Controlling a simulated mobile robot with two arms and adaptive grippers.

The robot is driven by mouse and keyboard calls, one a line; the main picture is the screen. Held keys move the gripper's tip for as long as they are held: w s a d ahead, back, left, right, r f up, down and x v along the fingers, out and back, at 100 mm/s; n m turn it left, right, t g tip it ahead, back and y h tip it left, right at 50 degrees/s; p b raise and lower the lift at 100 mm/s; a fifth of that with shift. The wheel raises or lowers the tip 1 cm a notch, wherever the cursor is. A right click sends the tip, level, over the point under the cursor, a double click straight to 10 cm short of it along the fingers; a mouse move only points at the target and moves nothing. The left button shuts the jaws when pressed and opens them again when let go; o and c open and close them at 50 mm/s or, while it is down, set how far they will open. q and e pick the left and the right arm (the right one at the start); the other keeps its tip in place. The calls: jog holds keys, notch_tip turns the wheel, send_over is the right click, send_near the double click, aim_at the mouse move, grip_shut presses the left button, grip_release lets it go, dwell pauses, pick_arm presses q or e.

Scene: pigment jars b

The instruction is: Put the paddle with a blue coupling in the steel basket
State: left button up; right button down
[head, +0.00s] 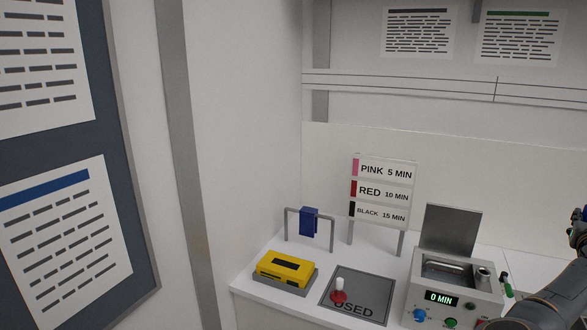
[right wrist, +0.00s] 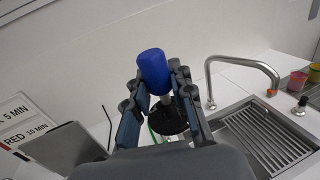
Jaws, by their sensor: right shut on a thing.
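My right gripper (right wrist: 157,82) is shut on a paddle with a blue coupling (right wrist: 153,70). The blue coupling points up, with a pale shaft and a black disc below it. In the head view only part of my right arm (head: 555,275) shows at the right edge. The open box-shaped machine (head: 452,300) reads "0 MIN" and has a raised lid. A steel well (head: 450,268) and a small steel cup (head: 483,273) show in its top; I cannot tell which, if either, is the steel basket. My left gripper is out of view.
A yellow case (head: 285,268), a blue item on a rail (head: 309,222) and a time sign (head: 381,190) are nearby. The wrist view shows a sink (right wrist: 262,140) and tap (right wrist: 245,62).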

jog(key=s+d+r+m+g+h, duration=0.2)
jog(key=s+d+r, duration=0.6)
jog(key=s+d, duration=0.15)
jog(key=s+a+f+n+t+y, duration=0.1)
jog(key=a+f+n+t+y, duration=0.2)
jog(key=a+f, duration=0.7)
jog(key=a+f+n+t+y, duration=0.1)
jog(key=a+f+n+y, duration=0.4)
jog(key=a, duration=1)
jog(key=s+a+f+n+t+y, duration=0.15)
jog(key=a+f+y, duration=0.35)
jog(key=a, duration=0.8)
jog(key=s+a+f+n+y, duration=0.25)
jog(key=s+a+f, duration=0.2)
jog(key=a, duration=0.35)
jog(key=s+a+f+n+y, duration=0.25)
jog(key=s+a+y, duration=0.2)
jog(key=a, duration=0.25)
jog(key=s+a+n+g+y, duration=0.2)
jog(key=s+a+y, duration=0.1)
jog(key=s+a, duration=0.85)
jog(key=shift+w+d+r+m+t+h, duration=1.25)
jog(key=shift+m+h, duration=1.8)
jog(key=shift+h, duration=1.35)
notch_tip(320, 180, down, 15)
jog(key=b, duration=1.4)
jog(key=shift+r, duration=0.15)
jog(key=shift+w+d, duration=0.1)
